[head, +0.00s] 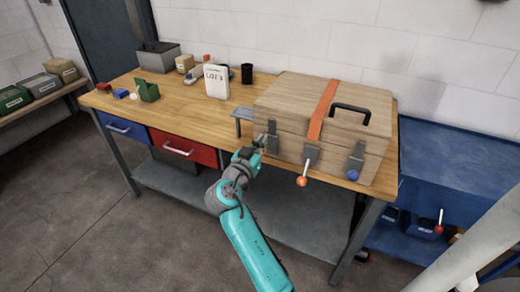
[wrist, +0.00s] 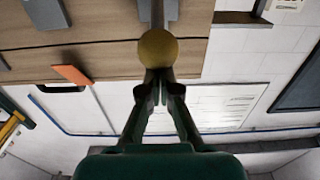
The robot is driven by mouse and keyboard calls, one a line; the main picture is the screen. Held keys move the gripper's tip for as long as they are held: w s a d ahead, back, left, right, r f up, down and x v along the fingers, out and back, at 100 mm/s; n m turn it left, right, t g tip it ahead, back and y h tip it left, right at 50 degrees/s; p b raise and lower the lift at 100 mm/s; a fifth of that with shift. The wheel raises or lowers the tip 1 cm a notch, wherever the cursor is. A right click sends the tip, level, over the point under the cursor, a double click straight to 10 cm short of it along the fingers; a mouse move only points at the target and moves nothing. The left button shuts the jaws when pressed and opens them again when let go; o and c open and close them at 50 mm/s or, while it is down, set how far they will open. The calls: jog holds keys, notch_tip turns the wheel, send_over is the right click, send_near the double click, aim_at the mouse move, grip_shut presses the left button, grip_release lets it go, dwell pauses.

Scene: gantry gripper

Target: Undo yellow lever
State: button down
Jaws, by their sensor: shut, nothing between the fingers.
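The wooden case (head: 340,110) stands closed at the right end of the workbench, with three latch levers on its front. The yellow lever's round knob (wrist: 158,50) shows in the wrist view, right at my fingertips, with its grey latch arm (wrist: 157,12) running up from it. In the head view the left latch plate (head: 272,135) is visible, but the yellow knob cannot be made out by my gripper (head: 259,141). My gripper, also in the wrist view (wrist: 160,74), is shut and empty. I cannot tell whether its tips touch the knob.
An orange-knobbed lever (head: 302,181) and a blue-knobbed lever (head: 352,174) hang on the same front. An orange strap (head: 322,110) and black handle (head: 352,113) are on the lid. A white sign (head: 216,82) stands on the wooden workbench (head: 190,112).

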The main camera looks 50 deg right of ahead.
jog(key=shift+f, duration=2.55)
jog(key=r+v, duration=0.1)
jog(key=v, duration=0.8)
jog(key=shift+r, duration=0.15)
jog(key=s+a+f+n+t+y, duration=0.2)
jog(key=s+f+n+y, duration=0.15)
jog(key=f, duration=0.25)
jog(key=s+a+f+n+t+y, duration=0.2)
jog(key=f+n+t, duration=0.15)
jog(key=f, duration=0.35)
jog(key=s+a+f+n+t+y, duration=0.1)
jog(key=s+a+f+n+y, duration=0.3)
jog(key=s, duration=0.4)
jog(key=s+a+f+n+y, duration=0.35)
jog(key=s+a, duration=0.25)
jog(key=s, duration=0.2)
jog(key=s+a+r+t+y, duration=0.1)
jog(key=s+a+r+y, duration=0.1)
jog(key=s+r, duration=0.3)
jog(key=s+a+r+t+y, duration=0.1)
jog(key=s+a+r+y, duration=0.1)
jog(key=s+r, duration=0.4)
jog(key=s+a, duration=0.1)
jog(key=s, duration=0.4)
jog(key=shift+s+a+r, duration=0.15)
jog(key=shift+s+r, duration=0.1)
jog(key=shift+s, duration=0.15)
